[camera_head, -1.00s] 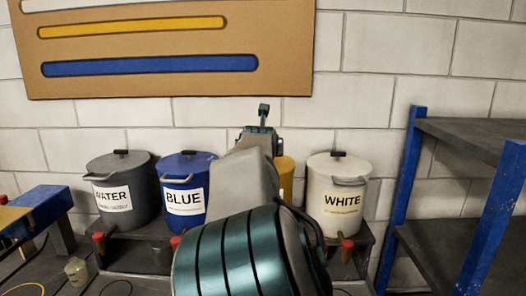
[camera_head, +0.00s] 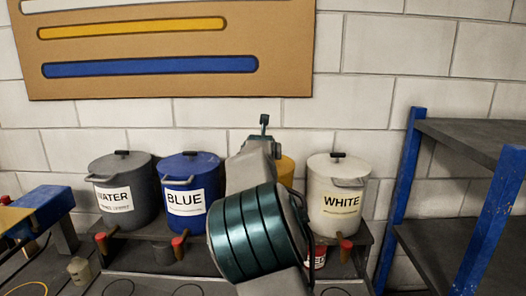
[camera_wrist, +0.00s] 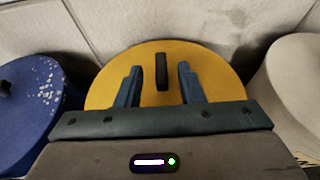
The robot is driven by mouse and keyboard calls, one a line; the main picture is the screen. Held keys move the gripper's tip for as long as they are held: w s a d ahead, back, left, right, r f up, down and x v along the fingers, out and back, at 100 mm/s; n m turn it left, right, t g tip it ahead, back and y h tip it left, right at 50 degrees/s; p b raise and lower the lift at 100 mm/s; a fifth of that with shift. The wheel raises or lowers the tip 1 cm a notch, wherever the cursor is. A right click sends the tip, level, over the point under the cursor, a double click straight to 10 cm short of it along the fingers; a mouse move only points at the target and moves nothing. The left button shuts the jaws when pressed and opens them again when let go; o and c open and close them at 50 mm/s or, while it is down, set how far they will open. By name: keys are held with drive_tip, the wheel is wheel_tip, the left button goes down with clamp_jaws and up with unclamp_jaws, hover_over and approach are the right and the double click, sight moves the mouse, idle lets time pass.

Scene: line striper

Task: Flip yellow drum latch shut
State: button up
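The yellow drum (camera_head: 286,171) stands between the blue and white drums, mostly hidden behind my arm in the head view. In the wrist view its round yellow lid (camera_wrist: 210,67) fills the middle. A short black bar (camera_wrist: 162,71) stands out from the lid; I cannot tell whether it is the latch or a lid handle. My gripper (camera_wrist: 160,80) is open over the lid. Its two fingers appear on either side of the bar, with clear gaps and nothing held. The drum's front is hidden in both views. In the head view my wrist hides most of the gripper.
The blue drum (camera_head: 185,197) is close on the left and the white drum (camera_head: 329,216) close on the right. The grey water drum (camera_head: 121,197) stands further left. A blue-framed shelf (camera_head: 405,165) is at right. The block wall is close behind.

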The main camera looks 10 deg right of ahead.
drive_tip(key=shift+x, duration=0.85)
clamp_jaws()
